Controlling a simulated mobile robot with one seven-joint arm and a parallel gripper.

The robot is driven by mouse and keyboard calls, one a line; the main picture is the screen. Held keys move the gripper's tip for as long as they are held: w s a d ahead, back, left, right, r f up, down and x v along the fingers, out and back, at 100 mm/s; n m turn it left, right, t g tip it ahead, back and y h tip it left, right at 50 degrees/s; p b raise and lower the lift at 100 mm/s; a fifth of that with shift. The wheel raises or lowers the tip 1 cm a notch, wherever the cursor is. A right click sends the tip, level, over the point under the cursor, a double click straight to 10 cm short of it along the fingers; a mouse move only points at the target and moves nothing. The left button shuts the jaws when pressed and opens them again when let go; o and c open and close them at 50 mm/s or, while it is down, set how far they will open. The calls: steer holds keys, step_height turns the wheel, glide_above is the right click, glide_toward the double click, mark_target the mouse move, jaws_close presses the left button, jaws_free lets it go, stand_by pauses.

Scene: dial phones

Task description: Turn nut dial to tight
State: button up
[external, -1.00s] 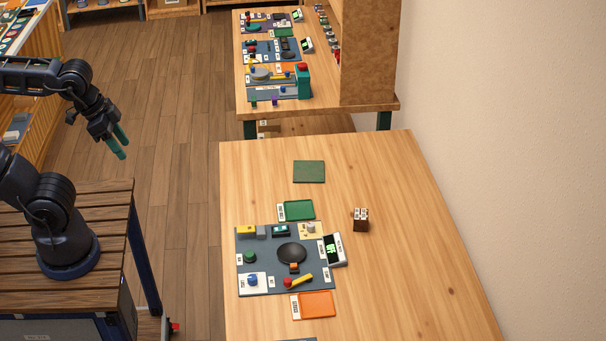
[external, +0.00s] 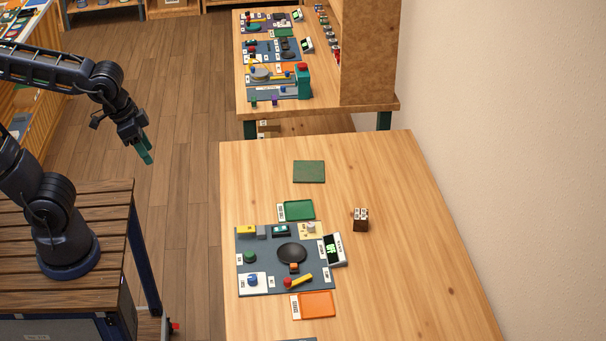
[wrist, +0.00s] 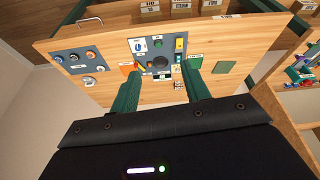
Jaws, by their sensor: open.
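A grey panel (external: 275,266) lies on the near wooden table and carries several controls. A blue knob (external: 252,280) sits on a white plate at its front left; it also shows in the wrist view (wrist: 139,45). A green knob (external: 250,257) and a black round disc (external: 291,253) are on the same panel. The labels are too small to read, so I cannot tell which control is the nut dial or its setting. My gripper (external: 146,158) is open and empty, left of the table and apart from the panel. Its green fingers spread in the wrist view (wrist: 160,85).
A green tray (external: 299,210), an orange tray (external: 317,305), a small display (external: 334,250) and a dark block (external: 361,219) surround the panel. A second panel (wrist: 78,61) with several dials shows in the wrist view. The table's right side is clear.

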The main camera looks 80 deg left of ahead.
steer(key=w+d+f+n+g, duration=0.1)
steer(key=w+d+f+n, duration=0.1)
steer(key=w+f, duration=0.35)
steer(key=w+d+f+n+g, duration=0.1)
steer(key=w+d+f, duration=0.15)
steer(key=w, duration=0.55)
steer(key=n+g, duration=0.2)
steer(key=n, duration=0.1)
glide_above(252, 277)
step_height(252, 277, down, 18)
step_height(252, 277, down, 10)
steer(key=shift+f, duration=0.25)
steer(key=c, duration=1)
